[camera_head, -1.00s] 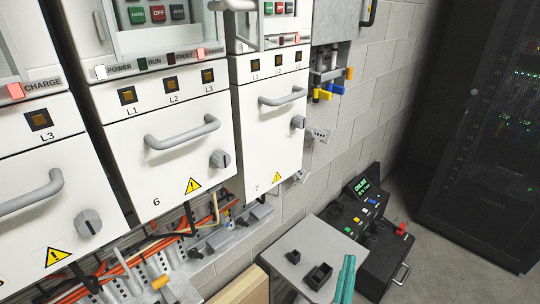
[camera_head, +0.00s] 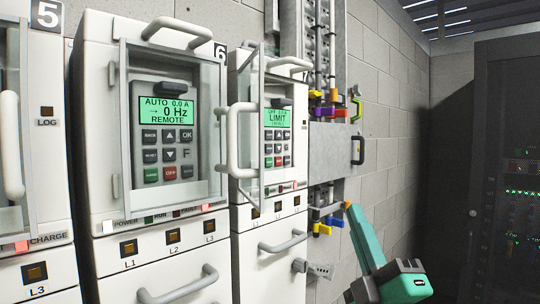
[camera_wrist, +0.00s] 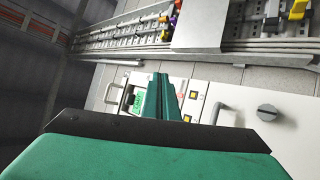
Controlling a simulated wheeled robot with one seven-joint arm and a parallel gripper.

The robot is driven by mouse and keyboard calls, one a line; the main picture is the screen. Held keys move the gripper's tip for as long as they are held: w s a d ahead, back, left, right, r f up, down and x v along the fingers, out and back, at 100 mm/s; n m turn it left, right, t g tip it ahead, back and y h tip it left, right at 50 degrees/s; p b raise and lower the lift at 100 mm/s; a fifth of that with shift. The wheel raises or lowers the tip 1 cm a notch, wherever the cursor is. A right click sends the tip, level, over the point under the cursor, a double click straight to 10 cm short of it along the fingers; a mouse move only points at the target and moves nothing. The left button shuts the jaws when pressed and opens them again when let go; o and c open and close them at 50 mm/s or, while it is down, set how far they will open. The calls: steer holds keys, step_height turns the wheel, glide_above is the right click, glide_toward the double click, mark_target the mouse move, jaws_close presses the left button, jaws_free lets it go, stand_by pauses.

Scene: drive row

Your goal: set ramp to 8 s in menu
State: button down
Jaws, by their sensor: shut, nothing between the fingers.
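Drive 7's keypad (camera_head: 277,135) is on the right cabinet; its green screen (camera_head: 278,117) reads LIMIT, with an OFF line above and smaller text too fine to read. Its clear cover (camera_head: 245,130) is swung out toward me. Drive 6's keypad (camera_head: 165,130) is to the left, its screen (camera_head: 166,111) reading AUTO 0.0 A, 0 Hz, REMOTE, behind what looks like a closed clear cover. My gripper (camera_head: 348,205) is shut and empty, right of and below drive 7's keypad, apart from it. It also shows in the wrist view (camera_wrist: 160,78), beside a green screen (camera_wrist: 139,104).
Cover handles (camera_head: 232,140) jut out between the two drives. A grey box (camera_head: 335,150) and coloured plugs (camera_head: 325,228) are on the wall behind my gripper. A dark rack (camera_head: 505,170) stands at the right. The space before the bare block wall is free.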

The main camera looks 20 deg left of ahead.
steer(key=s+a+r+n+g+y, duration=0.2)
steer(key=s+r+n, duration=0.1)
steer(key=r, duration=0.4)
steer(key=s+a+r+n+g+y, duration=0.1)
steer(key=s+r+n+g+y, duration=0.1)
steer(key=r, duration=0.5)
steer(key=s+n+y, duration=0.1)
steer(key=s+n, duration=0.1)
steer(key=n, duration=0.1)
steer(key=shift+a+n+y, duration=0.3)
steer(key=shift+a+n, duration=0.05)
steer(key=shift+n, duration=0.05)
steer(key=w+a, duration=0.3)
steer(key=a, duration=0.5)
steer(key=shift+a, duration=0.15)
stand_by(1.0)
steer(key=shift+w+a, duration=0.1)
steer(key=shift+a, duration=0.3)
steer(key=shift+w+a, duration=0.15)
steer(key=shift+a, duration=0.2)
stand_by(0.8)
steer(key=shift+d, duration=0.15)
steer(key=shift+s+d, duration=0.3)
steer(key=shift+d, duration=0.3)
